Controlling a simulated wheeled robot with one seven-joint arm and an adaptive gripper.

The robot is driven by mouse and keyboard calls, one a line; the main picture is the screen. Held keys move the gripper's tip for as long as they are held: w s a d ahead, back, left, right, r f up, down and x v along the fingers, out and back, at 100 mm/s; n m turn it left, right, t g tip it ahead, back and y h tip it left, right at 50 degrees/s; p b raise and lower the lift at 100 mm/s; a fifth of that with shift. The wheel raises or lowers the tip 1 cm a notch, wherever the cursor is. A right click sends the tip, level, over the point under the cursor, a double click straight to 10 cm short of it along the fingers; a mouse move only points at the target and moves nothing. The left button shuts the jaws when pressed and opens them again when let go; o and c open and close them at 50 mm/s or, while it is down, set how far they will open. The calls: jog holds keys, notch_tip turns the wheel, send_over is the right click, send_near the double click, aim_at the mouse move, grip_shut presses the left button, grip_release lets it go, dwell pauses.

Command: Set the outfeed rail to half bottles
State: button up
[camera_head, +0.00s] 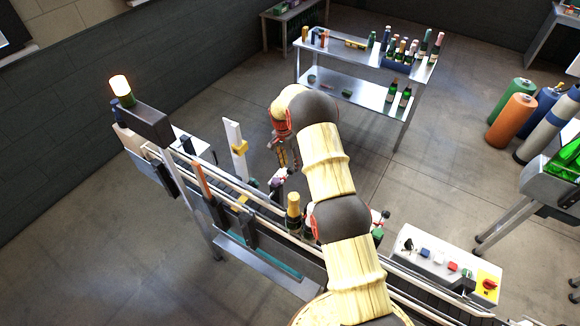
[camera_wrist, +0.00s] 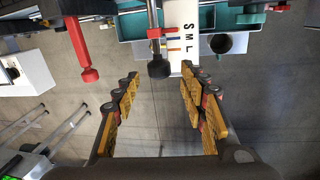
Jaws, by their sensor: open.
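In the wrist view, a white plate (camera_wrist: 184,20) carries the letters S, M and L. Beside it a dark rod ends in a black knob (camera_wrist: 158,68), with a red pointer (camera_wrist: 157,32) level with the upper letters; its exact mark is too small to tell. My gripper (camera_wrist: 160,74) is open and empty, its fingertips on either side of the knob in the picture; I cannot tell the depth gap. In the head view my gripper (camera_head: 283,155) hangs beyond the conveyor's rails (camera_head: 262,200), and my arm hides part of the line. Which rail is the outfeed one is unclear.
A red handle (camera_wrist: 88,55) hangs left of the knob. A gold-topped bottle (camera_head: 293,212) stands on the conveyor. A control box (camera_head: 440,268) with buttons sits at the right. A white post (camera_head: 236,150) rises left of my gripper. A steel table (camera_head: 350,88) with bottles stands behind.

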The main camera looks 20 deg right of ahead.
jog(key=shift+s+d+f, duration=0.1)
jog(key=shift+s+f, duration=0.1)
jog(key=shift+f, duration=1.05)
jog(key=shift+c, duration=0.7)
grip_shut()
